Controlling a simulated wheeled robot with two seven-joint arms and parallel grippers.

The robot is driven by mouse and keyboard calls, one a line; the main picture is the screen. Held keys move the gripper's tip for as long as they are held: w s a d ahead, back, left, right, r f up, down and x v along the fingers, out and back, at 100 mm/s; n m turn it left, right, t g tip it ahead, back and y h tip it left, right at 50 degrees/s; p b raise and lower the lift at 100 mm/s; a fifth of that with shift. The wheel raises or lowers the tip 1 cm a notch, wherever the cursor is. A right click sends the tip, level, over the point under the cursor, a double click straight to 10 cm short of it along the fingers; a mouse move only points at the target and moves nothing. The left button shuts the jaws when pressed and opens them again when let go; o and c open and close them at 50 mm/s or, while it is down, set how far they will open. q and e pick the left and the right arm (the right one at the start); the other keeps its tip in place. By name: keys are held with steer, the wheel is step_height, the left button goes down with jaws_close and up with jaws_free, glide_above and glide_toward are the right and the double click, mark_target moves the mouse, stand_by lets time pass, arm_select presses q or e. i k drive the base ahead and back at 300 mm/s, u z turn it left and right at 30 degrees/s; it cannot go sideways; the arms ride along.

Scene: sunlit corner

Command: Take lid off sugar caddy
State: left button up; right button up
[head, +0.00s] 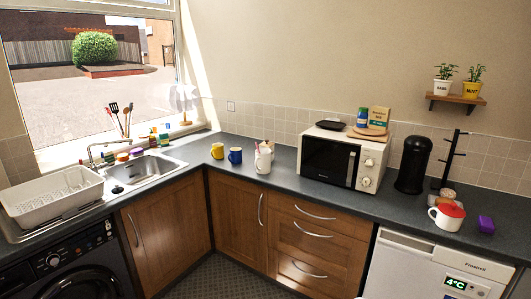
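I cannot tell for certain which vessel is the sugar caddy. A white pot with a red lid (447,215) stands on the right part of the worktop, with the lid on top. Near the corner, a pale vessel with a yellowish top (267,146) stands partly hidden behind a white mug (263,163). Neither of my grippers is in view, and nothing touches these vessels.
A yellow mug (217,151) and a blue mug (235,156) stand near the corner. A microwave (329,160) stands between them and a black coffee machine (413,164). A purple item (486,224) lies right of the pot. The dish rack (52,200) and sink (150,168) are left.

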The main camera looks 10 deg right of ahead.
mark_target(267, 144)
steer(key=z, duration=0.75)
steer(key=i, duration=1.1)
steer(key=z, duration=0.25)
steer(key=i, duration=1.25)
steer(key=u, duration=0.85)
